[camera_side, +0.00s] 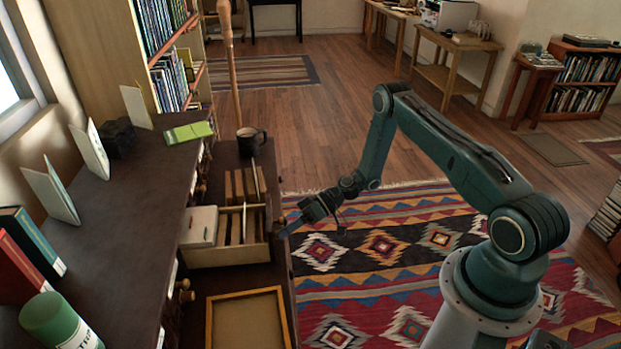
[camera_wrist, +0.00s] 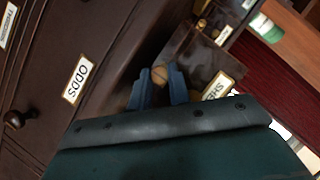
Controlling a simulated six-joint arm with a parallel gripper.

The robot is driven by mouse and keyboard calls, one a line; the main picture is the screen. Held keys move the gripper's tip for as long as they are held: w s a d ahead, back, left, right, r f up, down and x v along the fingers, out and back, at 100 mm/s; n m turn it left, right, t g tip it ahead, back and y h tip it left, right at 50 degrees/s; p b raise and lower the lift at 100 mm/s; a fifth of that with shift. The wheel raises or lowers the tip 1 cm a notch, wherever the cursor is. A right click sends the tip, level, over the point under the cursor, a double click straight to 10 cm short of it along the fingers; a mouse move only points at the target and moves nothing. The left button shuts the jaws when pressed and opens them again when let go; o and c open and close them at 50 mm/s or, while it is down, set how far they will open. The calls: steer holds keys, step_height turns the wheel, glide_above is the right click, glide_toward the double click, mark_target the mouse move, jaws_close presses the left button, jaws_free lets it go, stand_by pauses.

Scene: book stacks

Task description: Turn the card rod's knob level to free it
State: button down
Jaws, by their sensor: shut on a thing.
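My gripper (camera_side: 290,229) reaches in from the right toward the front of the pulled-out card drawer (camera_side: 228,254) in the side view. In the wrist view its two blue fingers (camera_wrist: 159,78) stand on either side of a small round tan knob (camera_wrist: 160,73) and are shut on it. The knob sits against a dark wooden face. The card rod is hidden, and I cannot tell how the knob is turned. The drawer holds pale cards and several wooden dividers.
A dark mug (camera_side: 250,142) stands behind the drawer. A wooden-rimmed tray (camera_side: 209,322) lies in front. Standing cards and books line the left desktop (camera_side: 120,238).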

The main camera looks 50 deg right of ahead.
steer(key=shift+s+r+n+t+h, duration=0.1)
steer(key=shift+n+t+h, duration=0.2)
steer(key=shift+n+h, duration=0.5)
steer(key=shift+a, duration=0.1)
steer(key=shift+s+n+t+h, duration=0.1)
steer(key=shift+n+t+h, duration=0.55)
steer(key=shift+n, duration=0.55)
steer(key=shift+a, duration=0.1)
steer(key=shift+s+n+t+h, duration=0.1)
steer(key=shift+n+t+h, duration=0.65)
steer(key=shift+n, duration=0.25)
